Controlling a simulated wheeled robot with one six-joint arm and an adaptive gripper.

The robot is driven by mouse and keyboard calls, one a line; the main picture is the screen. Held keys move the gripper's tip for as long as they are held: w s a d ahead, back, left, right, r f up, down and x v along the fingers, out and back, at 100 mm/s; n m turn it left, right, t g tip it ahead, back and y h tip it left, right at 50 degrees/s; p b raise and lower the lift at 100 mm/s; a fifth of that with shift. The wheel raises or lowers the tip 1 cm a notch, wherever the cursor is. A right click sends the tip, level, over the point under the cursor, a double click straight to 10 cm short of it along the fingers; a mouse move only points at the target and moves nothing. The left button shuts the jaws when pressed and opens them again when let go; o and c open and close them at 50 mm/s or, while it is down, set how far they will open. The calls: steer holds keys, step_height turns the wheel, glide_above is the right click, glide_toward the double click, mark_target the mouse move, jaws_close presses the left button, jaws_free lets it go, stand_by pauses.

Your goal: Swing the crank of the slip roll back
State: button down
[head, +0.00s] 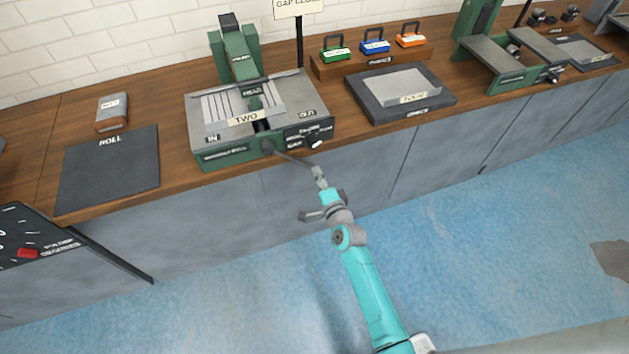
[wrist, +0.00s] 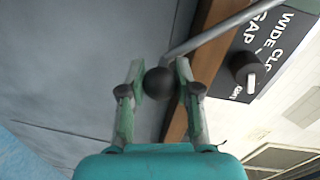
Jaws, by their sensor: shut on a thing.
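The slip roll (head: 205,130) is a grey and green machine at the counter's front edge, with a sheet marked TWO (head: 246,117) lying on it. Its crank (head: 293,159) is a thin grey rod running from a dark hub on the front face, down and right to my gripper (head: 318,176). In the wrist view, the crank rod (wrist: 212,36) ends in a black ball knob (wrist: 159,84). My gripper (wrist: 160,76) is shut on this knob, one finger on each side. The knob is hidden in the head view.
A gap dial knob (wrist: 244,68) sits close beside the crank on the machine's front. A dark mat (head: 108,175) lies left on the counter, and a tray with a sheet marked FOUR (head: 400,110) lies right. Grey cabinet fronts (head: 430,148) stand below. The blue floor is open.

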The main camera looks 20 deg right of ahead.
steer(key=shift+d+r+n, duration=0.6)
steer(key=shift+d+r, duration=0.15)
steer(key=shift+r, duration=0.15)
steer(key=c, duration=0.8)
jaws_free()
steer(key=shift+s, duration=0.3)
steer(key=s+r, duration=0.1)
steer(key=s, duration=1)
steer(key=shift+s+a, duration=0.15)
steer(key=shift+a, duration=0.15)
steer(key=shift+r, duration=0.1)
